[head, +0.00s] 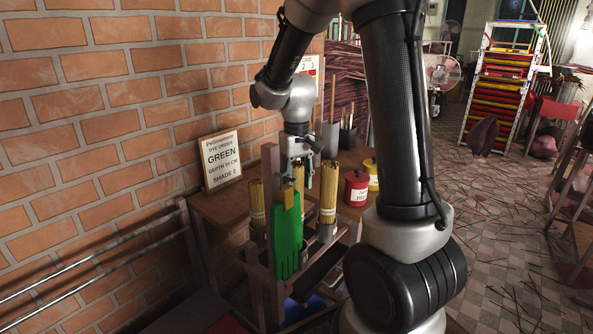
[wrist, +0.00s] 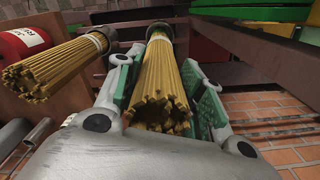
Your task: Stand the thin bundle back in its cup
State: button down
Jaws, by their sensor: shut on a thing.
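My gripper (head: 298,172) points down over the wooden rack. It is shut on a bundle of yellow incense sticks (wrist: 163,85), which stands between its green pads in the wrist view. The far end of this bundle meets the mouth of a dark metal cup (wrist: 160,29); I cannot tell how deep it sits. In the head view the green panel and my gripper hide this cup and most of the bundle. Two other bundles stand upright in cups, one to the left (head: 257,200) and one to the right (head: 328,192); the right one also shows in the wrist view (wrist: 60,68).
A red tin (head: 356,190) and a yellow tin (head: 371,172) stand on the table to the right. A dye-order sign (head: 222,160) leans against the brick wall. Sticks litter the floor.

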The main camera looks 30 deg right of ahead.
aim_at(297, 164)
jog(key=shift+f, duration=2.6)
jog(key=c, duration=0.8)
grip_release()
notch_tip(297, 164, up, 12)
